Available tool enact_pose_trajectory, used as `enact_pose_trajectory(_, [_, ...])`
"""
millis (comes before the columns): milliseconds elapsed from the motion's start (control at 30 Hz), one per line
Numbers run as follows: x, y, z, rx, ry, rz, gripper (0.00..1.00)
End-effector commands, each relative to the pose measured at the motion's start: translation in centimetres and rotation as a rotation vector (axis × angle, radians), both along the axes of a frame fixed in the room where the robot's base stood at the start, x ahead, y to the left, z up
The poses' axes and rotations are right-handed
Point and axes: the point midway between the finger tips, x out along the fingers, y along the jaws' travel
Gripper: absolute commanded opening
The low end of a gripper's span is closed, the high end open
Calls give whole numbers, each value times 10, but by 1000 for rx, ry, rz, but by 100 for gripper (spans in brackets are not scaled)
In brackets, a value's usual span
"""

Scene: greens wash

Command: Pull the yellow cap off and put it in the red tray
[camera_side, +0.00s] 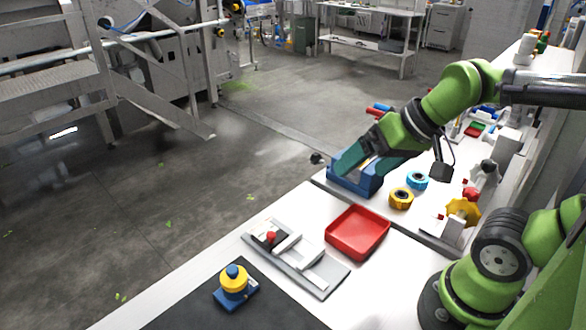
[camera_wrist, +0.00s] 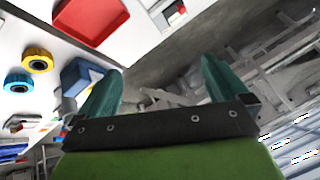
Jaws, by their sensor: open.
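The yellow cap (camera_side: 233,284) sits on a blue base (camera_side: 240,299) with a blue knob on its top, on a dark mat at the table's front. The wrist view does not show it. The red tray (camera_side: 345,246) lies empty to the right of a grey fixture; part of it shows in the wrist view (camera_wrist: 88,20). My gripper (camera_side: 358,173) is open, with teal fingers, over or in front of a blue box, well behind and to the right of the cap. In the wrist view the gripper (camera_wrist: 160,66) has nothing between its fingers.
The blue box (camera_side: 362,186) stands close to my fingers. A yellow ring (camera_side: 401,199) and a light-blue ring (camera_side: 417,180) lie to its right. The grey fixture (camera_side: 312,276) with a red knob (camera_side: 271,237) stands between the cap and the tray.

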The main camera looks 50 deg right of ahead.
Motion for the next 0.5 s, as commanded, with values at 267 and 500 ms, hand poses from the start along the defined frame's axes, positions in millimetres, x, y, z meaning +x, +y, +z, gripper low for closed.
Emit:
enact_pose_trajectory(267, [12,-14,-2,2,37,-51,84])
enact_pose_trajectory(500, [77,-99,2,-59,213,-134,84])
